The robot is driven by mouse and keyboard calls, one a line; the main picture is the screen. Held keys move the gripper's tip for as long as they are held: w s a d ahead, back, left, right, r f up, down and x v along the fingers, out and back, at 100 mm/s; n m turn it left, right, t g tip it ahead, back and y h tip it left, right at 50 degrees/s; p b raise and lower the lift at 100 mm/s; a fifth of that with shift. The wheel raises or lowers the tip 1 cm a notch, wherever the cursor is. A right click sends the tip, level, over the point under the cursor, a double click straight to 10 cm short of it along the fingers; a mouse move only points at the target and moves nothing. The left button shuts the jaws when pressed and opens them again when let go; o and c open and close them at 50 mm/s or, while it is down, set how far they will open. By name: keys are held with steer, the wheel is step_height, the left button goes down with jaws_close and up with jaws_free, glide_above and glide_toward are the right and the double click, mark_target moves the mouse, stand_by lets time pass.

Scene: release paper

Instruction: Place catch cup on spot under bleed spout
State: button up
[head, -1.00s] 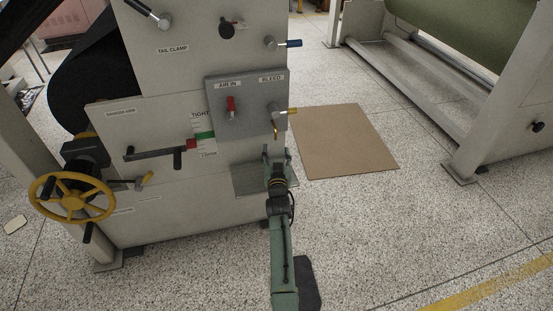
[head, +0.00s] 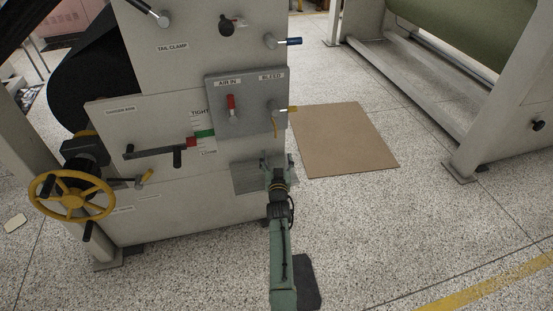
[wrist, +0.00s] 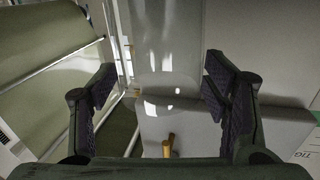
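My gripper (head: 277,159) is open in front of the machine, low beside the grey plate under the bleed spout. In the wrist view its fingers (wrist: 160,88) are spread, one on each side of the clear catch cup (wrist: 168,50). A gap shows on the left of the cup and a narrower one on the right. The cup is hard to make out in the head view, and its base is hidden. The brass bleed spout (head: 275,126) hangs above my gripper, below the BLEED label. It also shows in the wrist view (wrist: 168,146). The grey plate (head: 245,177) juts out below; its spot is not discernible.
A black crank handle (head: 150,152) and a yellow handwheel (head: 72,197) are left. A brown sheet (head: 345,140) lies on the floor at right.

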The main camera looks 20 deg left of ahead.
steer(key=shift+r, duration=0.1)
steer(key=shift+r+p, duration=0.15)
steer(key=shift+p, duration=0.2)
steer(key=p+v, duration=0.3)
steer(key=v, duration=0.9)
